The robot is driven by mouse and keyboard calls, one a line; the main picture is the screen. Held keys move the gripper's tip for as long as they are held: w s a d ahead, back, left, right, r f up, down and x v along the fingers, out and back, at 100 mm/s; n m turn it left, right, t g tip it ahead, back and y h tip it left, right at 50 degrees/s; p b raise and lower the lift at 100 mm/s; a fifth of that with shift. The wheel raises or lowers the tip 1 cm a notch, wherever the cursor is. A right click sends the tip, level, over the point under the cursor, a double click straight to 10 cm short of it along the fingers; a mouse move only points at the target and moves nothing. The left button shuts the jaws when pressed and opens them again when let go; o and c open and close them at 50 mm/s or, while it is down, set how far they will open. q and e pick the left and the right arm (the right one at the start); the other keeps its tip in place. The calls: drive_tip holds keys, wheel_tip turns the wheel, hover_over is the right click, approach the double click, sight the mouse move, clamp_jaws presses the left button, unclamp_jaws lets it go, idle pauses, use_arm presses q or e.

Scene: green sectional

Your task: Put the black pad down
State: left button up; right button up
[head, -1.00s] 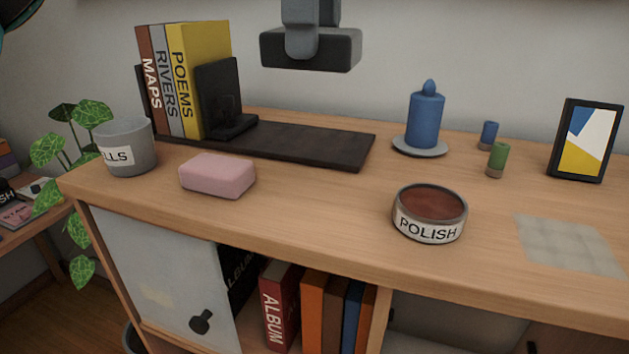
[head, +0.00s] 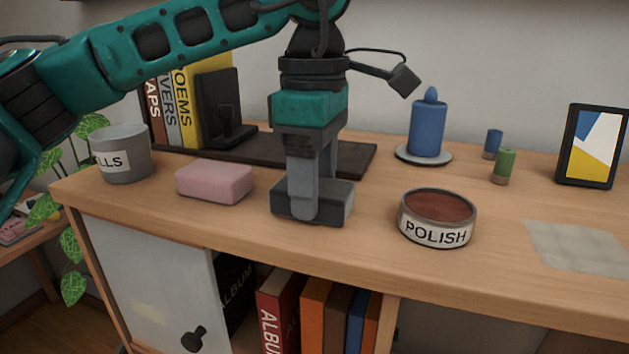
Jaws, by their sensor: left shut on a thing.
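The black pad (head: 336,207), a dark grey block, is between the fingers of my left gripper (head: 316,182) in the head view. The gripper points down and is shut on it, one grey finger covering part of its near face. The pad is level, at the desk top (head: 330,250) or just above it; I cannot tell whether it touches. It is between a pink block (head: 215,181) on the left and the POLISH tin (head: 437,218) on the right, apart from both. My right gripper is not in view.
Behind the pad lies a long dark board (head: 355,158) with books (head: 185,115) and a black bookend (head: 220,105). A grey cup (head: 122,155) stands at left. A blue candle (head: 428,130), small blue and green cylinders and a picture frame (head: 590,145) stand at right.

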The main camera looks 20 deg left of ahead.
use_arm(q)
drive_tip(key=o, duration=1.2)
drive_tip(key=shift+f, duration=0.2)
drive_tip(key=shift+f+b, duration=0.25)
drive_tip(key=shift+b, duration=0.05)
drive_tip(key=r, duration=0.4)
drive_tip(key=r+p, duration=0.1)
drive_tip(key=r, duration=0.3)
drive_tip(key=r+p, duration=0.1)
drive_tip(key=r, duration=0.4)
drive_tip(key=shift+s+d+r, duration=0.1)
drive_tip(key=shift+s+d, duration=0.05)
drive_tip(key=shift+s, duration=0.2)
